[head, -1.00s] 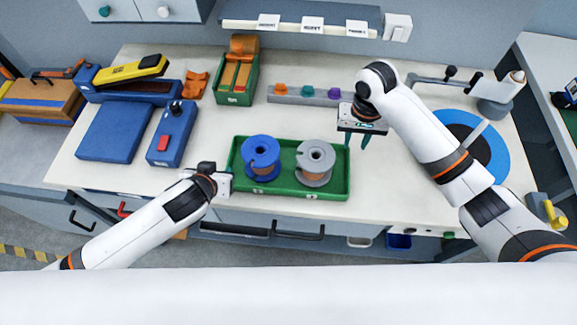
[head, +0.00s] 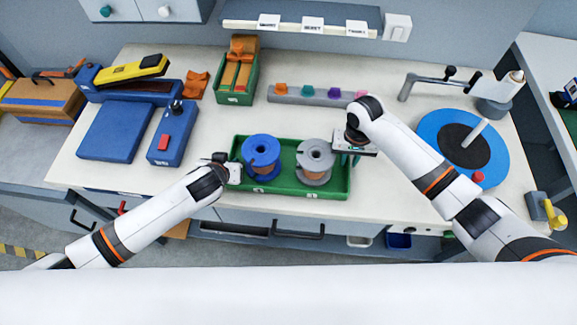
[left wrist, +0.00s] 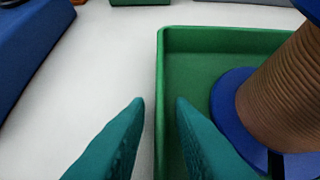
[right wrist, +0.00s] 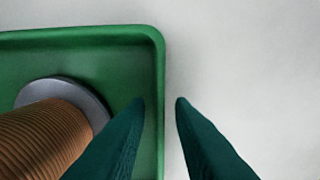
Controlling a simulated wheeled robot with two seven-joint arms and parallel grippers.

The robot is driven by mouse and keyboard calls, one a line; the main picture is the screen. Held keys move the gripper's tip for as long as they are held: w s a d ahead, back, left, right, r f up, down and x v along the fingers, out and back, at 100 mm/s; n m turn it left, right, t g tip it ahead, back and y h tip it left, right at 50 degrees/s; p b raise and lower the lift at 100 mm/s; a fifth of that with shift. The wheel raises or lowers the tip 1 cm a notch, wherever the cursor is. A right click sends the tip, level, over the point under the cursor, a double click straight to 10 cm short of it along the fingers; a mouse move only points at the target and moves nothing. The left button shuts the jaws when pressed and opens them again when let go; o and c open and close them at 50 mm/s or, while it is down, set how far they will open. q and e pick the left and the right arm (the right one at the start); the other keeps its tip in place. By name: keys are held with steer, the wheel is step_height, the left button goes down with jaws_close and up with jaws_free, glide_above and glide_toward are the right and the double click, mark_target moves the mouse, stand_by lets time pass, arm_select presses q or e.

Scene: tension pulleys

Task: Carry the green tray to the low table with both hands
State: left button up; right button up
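The green tray (head: 290,190) lies on the workbench near its front edge. It holds a blue spool (head: 262,150) on the left and a grey spool (head: 316,155) on the right, both with copper-coloured windings. My left gripper (left wrist: 160,100) is open at the tray's left wall, one finger outside it and one inside. My right gripper (right wrist: 161,100) is open at the tray's right wall, one finger on each side. Neither is closed on the wall. In the head view the fingertips are mostly hidden by the wrists.
A blue control box (head: 172,135) and blue pad (head: 115,132) stand to the left. A green bin (head: 236,80) and grey peg rail (head: 300,95) are behind the tray. A blue disc (head: 495,160) with a spindle lies to the right. The low table is not identifiable.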

arm_select(q)
jaws_close()
arm_select(e)
jaws_close()
